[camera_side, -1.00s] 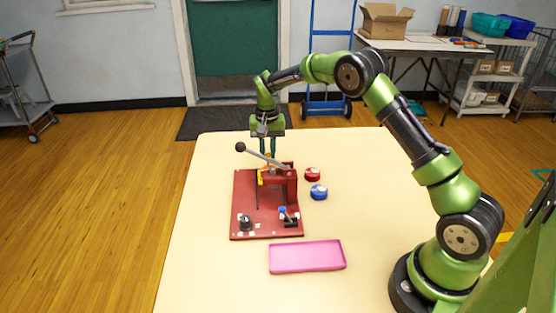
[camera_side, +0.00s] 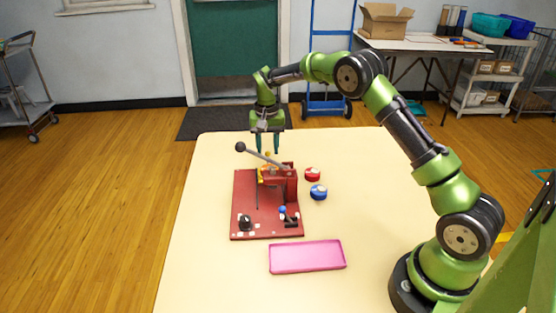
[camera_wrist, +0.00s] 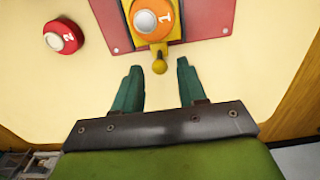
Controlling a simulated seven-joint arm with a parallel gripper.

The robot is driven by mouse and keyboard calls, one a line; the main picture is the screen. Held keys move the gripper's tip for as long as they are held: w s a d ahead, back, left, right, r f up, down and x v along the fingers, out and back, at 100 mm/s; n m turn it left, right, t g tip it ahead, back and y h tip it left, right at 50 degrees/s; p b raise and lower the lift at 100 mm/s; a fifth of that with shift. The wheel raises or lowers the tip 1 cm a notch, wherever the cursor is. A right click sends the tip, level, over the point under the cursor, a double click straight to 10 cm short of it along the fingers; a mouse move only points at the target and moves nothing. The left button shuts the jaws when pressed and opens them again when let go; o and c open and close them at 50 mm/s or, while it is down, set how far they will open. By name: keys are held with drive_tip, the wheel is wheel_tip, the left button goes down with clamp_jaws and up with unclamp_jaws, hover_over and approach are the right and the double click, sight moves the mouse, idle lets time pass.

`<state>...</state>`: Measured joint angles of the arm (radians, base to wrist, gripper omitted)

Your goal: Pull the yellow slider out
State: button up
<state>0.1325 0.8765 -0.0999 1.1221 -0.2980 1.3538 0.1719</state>
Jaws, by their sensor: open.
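The yellow slider (camera_wrist: 160,64) shows in the wrist view as a small round knob on a yellow strip, at the edge of the red fixture board (camera_wrist: 115,35). My gripper (camera_side: 267,151) is open and empty, pointing down above the far edge of the fixture (camera_side: 248,205). In the wrist view the knob appears between the two green fingertips (camera_wrist: 158,68), with gaps on both sides; the height gap is unclear.
A pink tray (camera_side: 306,256) lies in front. The table (camera_side: 390,180) is clear further right.

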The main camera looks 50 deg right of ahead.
drive_tip(key=shift+r, duration=3.3)
